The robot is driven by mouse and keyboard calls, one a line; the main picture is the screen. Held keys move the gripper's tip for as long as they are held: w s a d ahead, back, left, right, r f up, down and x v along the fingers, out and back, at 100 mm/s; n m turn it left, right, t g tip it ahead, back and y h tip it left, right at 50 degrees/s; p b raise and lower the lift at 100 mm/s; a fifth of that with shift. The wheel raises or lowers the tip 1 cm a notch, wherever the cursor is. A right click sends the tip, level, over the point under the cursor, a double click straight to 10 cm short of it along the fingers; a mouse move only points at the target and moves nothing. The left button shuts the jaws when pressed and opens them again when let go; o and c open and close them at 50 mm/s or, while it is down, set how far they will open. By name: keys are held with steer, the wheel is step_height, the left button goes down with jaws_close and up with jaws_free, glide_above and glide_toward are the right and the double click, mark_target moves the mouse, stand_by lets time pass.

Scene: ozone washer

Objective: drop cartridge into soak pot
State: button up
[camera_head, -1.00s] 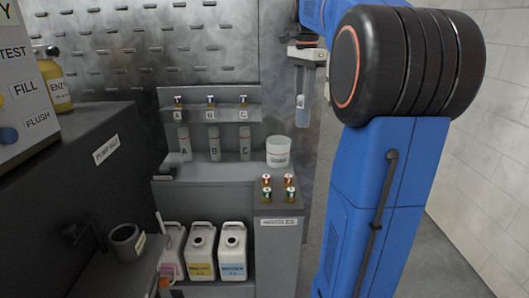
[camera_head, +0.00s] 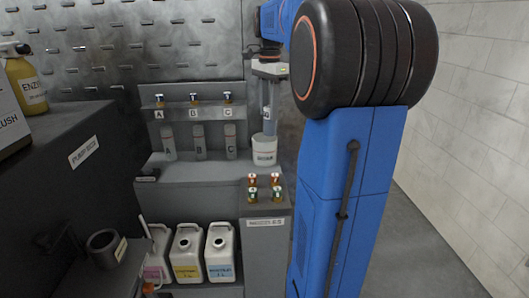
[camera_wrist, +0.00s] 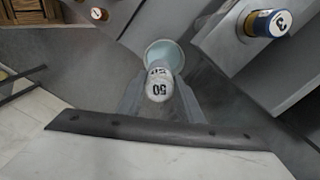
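My gripper (camera_head: 268,96) is shut on a pale grey cartridge (camera_head: 265,118), held upright. In the wrist view the cartridge (camera_wrist: 159,86) carries a dark "50" marking, between the two fingers. The white soak pot (camera_head: 264,154) stands on the ledge directly below the cartridge in the head view. Its round pale opening (camera_wrist: 165,50) shows beyond the cartridge in the wrist view, partly covered by it. The cartridge's lower end is close to the pot's rim; I cannot tell whether it is above or inside it.
Three grey cylinders (camera_head: 200,142) marked A, B and C stand left of the pot, below a shelf (camera_head: 192,95) of small vials. Several small capped vials (camera_head: 265,186) stand in front of the pot. White jugs (camera_head: 187,254) sit below, beside a dark cup (camera_head: 103,249).

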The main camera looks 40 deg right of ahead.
steer(key=o, duration=0.5)
step_height(320, 180, up, 17)
steer(key=shift+r, duration=0.2)
stand_by(0.3)
stand_by(0.4)
